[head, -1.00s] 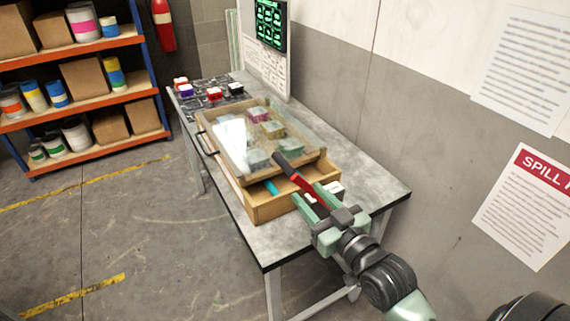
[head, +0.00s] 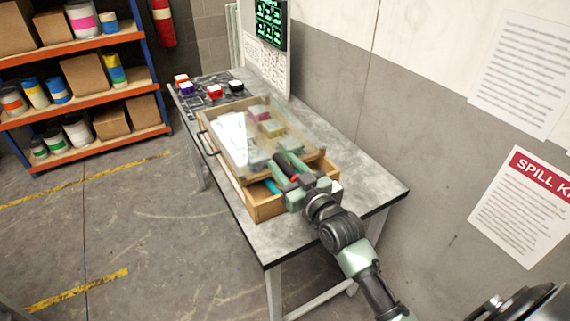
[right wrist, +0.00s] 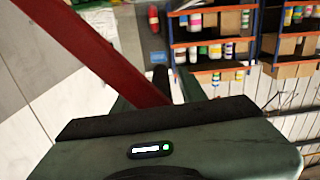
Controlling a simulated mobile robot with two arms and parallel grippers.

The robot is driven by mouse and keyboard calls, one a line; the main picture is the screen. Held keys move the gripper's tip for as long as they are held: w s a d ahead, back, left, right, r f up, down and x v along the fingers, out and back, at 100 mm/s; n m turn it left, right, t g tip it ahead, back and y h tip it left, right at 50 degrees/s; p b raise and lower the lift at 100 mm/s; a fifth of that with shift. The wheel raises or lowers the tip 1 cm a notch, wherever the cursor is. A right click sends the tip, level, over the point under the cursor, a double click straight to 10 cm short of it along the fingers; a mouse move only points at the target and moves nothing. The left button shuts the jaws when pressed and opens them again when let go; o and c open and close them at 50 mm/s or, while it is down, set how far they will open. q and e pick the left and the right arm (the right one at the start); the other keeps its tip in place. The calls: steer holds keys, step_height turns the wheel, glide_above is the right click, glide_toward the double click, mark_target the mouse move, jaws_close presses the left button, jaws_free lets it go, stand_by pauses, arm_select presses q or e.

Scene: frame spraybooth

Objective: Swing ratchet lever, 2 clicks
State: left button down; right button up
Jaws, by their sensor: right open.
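The ratchet lever, a red bar with a black grip (head: 288,163), slants over the front end of a wooden, glass-topped case (head: 205,128) on the bench. My right gripper (head: 288,180) is open at the lever, its green fingers around or close beside the red part. In the right wrist view the red lever bar (right wrist: 85,45) runs from the upper left down across the gripper (right wrist: 155,98), and a dark grip end shows beyond it. I cannot tell whether the fingers touch it. The gripper hides the lever's lower end. My left gripper is not in view.
The grey bench (head: 360,185) has clear room to the right of the case. Small coloured blocks (head: 214,91) sit at its far end. A wall with posters (head: 530,205) stands close on the right. A shelf of cans and boxes (head: 80,90) stands back left.

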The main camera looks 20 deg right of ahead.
jaws_close()
stand_by(1.4)
